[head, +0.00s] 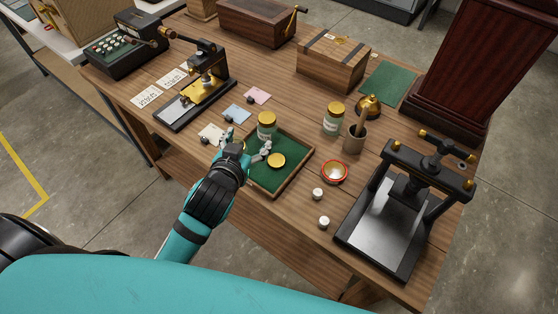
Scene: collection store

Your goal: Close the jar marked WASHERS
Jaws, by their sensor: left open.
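A glass jar (267,126) with a pale label and a gold-coloured top stands at the back of a green-lined wooden tray (297,178). A round gold lid (276,160) lies flat on the tray's lining in front of it. A second similar jar (333,119) with a gold top stands on the table outside the tray, to the right. The label words are too small to read. My left gripper (247,143) is open and empty over the tray's left side, with its fingers spread just in front of the first jar, left of the lid. My right gripper is not in view.
Right of the tray are a red-rimmed round dish (334,173), two small white-topped pots (318,194), a wooden cup (355,138), a brass bell (369,106) and a black press (387,230).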

